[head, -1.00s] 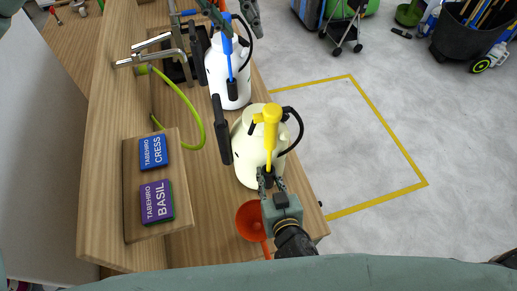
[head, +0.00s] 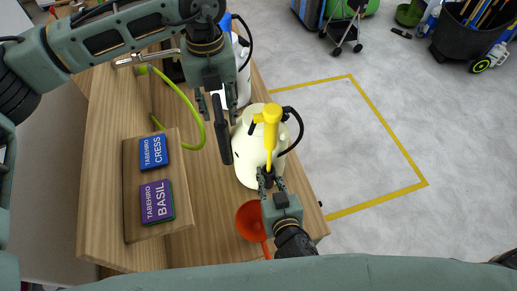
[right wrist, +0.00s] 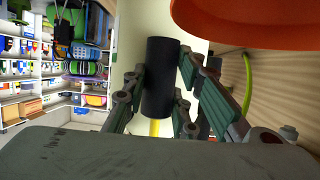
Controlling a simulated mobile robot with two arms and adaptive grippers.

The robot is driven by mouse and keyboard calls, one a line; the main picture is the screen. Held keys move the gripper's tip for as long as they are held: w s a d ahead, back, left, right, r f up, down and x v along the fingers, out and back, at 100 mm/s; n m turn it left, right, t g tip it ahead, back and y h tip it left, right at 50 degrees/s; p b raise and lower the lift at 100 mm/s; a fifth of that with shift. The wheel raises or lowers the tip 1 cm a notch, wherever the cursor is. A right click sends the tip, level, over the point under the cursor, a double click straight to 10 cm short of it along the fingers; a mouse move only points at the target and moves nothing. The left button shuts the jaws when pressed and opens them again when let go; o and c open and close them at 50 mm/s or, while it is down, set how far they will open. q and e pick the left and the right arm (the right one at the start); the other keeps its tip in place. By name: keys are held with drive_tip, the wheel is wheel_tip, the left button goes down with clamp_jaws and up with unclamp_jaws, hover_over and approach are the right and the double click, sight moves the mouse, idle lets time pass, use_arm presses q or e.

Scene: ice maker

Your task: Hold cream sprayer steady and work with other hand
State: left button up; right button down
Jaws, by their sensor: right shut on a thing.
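The cream sprayer (head: 247,165) stands upright on the wooden bench near its right edge, with a yellow-topped wand (head: 271,120) and a black hose. My right gripper (head: 268,182) is shut on the black grip at the wand's lower end, on the sprayer's near side. The black grip (right wrist: 160,75) shows between the fingers in the right wrist view. The sprayer's black pump handle (head: 222,140) sticks out on its left. My left gripper (head: 217,110) is open, pointing down, its fingers on either side of the handle's far end; contact cannot be told.
A white sprayer (head: 243,75) stands behind, partly hidden by my left arm. An orange funnel (head: 249,220) lies close to my right gripper. Cress (head: 153,153) and basil (head: 157,202) boxes lie on a wooden board at left, near a green hose (head: 190,105).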

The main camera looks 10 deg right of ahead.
sight(219, 116)
use_arm(q)
drive_tip(key=shift+f, duration=1.6)
clamp_jaws()
